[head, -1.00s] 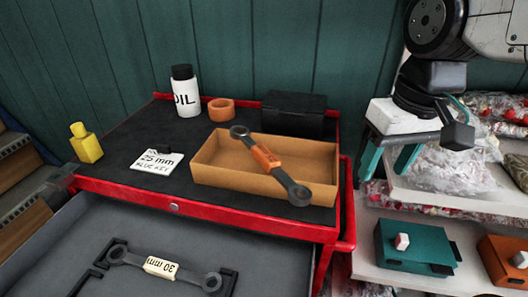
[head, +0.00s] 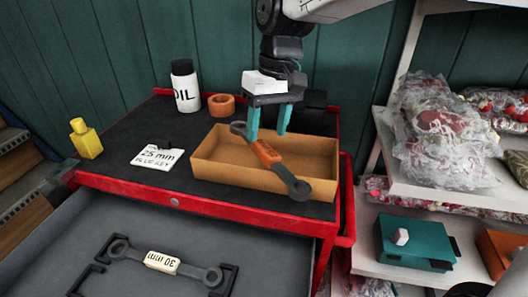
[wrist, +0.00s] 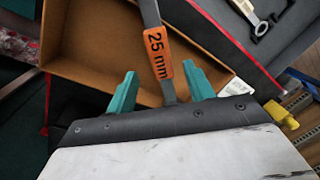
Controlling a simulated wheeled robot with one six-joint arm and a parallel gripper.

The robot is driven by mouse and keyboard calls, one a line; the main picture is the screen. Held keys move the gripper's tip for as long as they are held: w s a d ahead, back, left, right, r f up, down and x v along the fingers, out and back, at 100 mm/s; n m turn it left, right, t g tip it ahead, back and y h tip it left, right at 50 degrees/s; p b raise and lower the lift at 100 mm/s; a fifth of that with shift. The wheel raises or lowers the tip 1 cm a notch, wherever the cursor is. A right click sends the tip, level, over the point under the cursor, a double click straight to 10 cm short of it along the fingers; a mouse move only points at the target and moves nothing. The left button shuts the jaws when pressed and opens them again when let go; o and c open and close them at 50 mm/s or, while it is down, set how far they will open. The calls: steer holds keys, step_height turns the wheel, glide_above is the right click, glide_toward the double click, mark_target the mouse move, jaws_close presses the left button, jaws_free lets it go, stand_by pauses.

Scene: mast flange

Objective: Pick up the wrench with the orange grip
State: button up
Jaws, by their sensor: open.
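The wrench with the orange grip (head: 266,153) lies tilted across the open cardboard box (head: 215,176) on the cart top. Its dark lower ring end sticks out over the box's front wall.
A second wrench labelled 30 mm (head: 162,263) lies in the open drawer (head: 225,235). Shelves with bagged goods (head: 437,130) are at right.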

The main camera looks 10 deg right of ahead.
mark_target(265, 147)
steer(key=f, duration=0.4)
steer(key=shift+s+a+f, duration=0.25)
steer(key=shift+s+a, duration=0.1)
steer(key=shift+c, duration=0.3)
jaws_close()
steer(key=shift+r, duration=0.15)
